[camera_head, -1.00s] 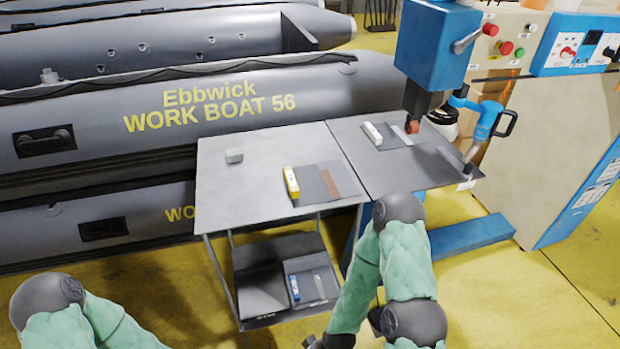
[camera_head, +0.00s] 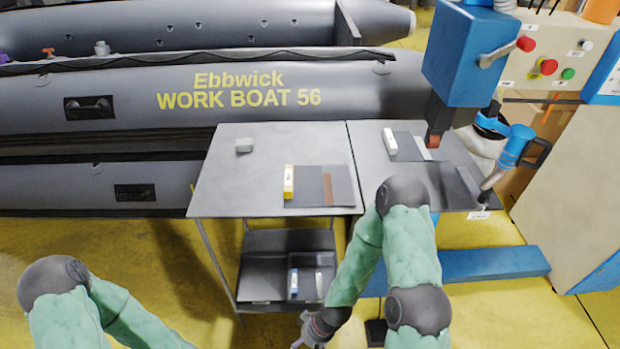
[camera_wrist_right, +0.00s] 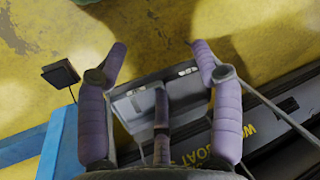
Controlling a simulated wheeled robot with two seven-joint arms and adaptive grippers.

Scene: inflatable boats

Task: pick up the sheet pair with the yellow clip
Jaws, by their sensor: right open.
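The sheet pair with the yellow clip (camera_head: 320,186) lies flat on the left table top. It is dark grey with a brown strip, and the yellow clip (camera_head: 289,182) is along its left edge. My right gripper (camera_head: 312,329) is low in front of the table, below the table top and apart from the pair. In the right wrist view its purple fingers (camera_wrist_right: 160,50) are spread with nothing between their tips. The yellow clip cannot be made out there. My left gripper is out of view; only part of its arm shows at bottom left.
A white-clipped sheet pair (camera_head: 408,146) lies on the right table under the blue machine (camera_head: 470,55). A blue-clipped pair (camera_head: 306,284) lies on the lower shelf (camera_head: 262,272). A small grey block (camera_head: 244,145) sits at the table's back left. Grey boats (camera_head: 240,95) stand behind.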

